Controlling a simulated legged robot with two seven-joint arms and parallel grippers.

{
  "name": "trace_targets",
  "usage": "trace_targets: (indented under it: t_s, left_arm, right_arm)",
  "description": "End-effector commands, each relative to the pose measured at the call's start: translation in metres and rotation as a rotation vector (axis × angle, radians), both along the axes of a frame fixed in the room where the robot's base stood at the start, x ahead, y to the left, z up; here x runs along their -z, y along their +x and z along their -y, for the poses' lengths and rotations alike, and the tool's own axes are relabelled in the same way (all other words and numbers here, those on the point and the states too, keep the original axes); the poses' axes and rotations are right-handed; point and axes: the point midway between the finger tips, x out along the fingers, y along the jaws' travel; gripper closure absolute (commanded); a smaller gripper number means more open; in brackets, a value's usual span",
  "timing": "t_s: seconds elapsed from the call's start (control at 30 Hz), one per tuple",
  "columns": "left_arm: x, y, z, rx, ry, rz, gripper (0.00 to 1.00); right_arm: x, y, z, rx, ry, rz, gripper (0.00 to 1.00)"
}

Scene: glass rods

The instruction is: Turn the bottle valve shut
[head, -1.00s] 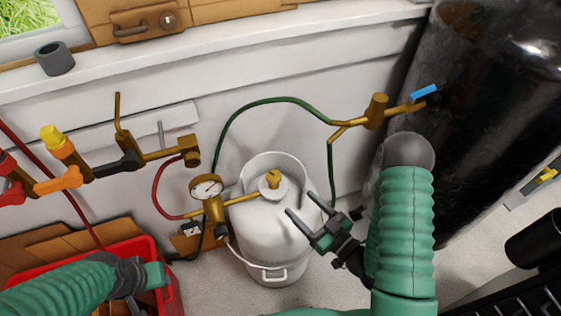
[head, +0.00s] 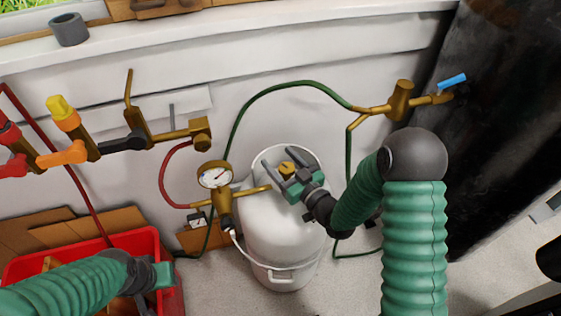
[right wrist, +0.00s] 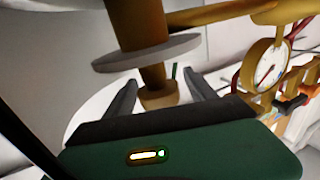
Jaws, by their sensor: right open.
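The white gas bottle (head: 275,235) stands upright on the floor in the head view. Its brass valve (head: 287,169) sits on top, with a brass pipe and a round pressure gauge (head: 215,175) to its left. My right gripper (head: 281,170) is open at the top of the bottle, its dark fingers on either side of the valve. In the right wrist view the brass valve stem (right wrist: 158,90) stands between the open fingers; I cannot tell if they touch it. My left gripper (head: 165,276) is low at the left, over the red crate; its fingers do not show clearly.
A red crate (head: 158,245) stands at the lower left. A green hose (head: 285,84) arches behind the bottle to a brass fitting with a blue lever (head: 453,81). Pipes with a yellow knob (head: 60,106) and an orange handle (head: 62,155) are on the left. A black tank stands at the right.

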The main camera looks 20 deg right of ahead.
Motion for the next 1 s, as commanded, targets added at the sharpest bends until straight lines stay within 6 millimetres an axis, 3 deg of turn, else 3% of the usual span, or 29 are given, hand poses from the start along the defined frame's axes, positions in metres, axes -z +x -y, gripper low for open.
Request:
trace_targets:
  t_s: [0.2,0.67,1.0]
  left_arm:
    - [-0.0001,0.0000,0.0000,0.000,0.000,0.000,0.64]
    - [0.0000,-0.0001,0.0000,0.000,0.000,0.000,0.64]
    - [0.0009,-0.0001,0.0000,0.000,0.000,0.000,0.64]
  right_arm:
    - [-0.0001,0.0006,-0.0001,0.000,0.000,0.000,0.35]
    - [0.0000,0.0003,0.0003,0.001,-0.001,0.000,0.96]
    - [-0.0001,0.0007,0.0009,0.041,-0.002,0.002,0.98]
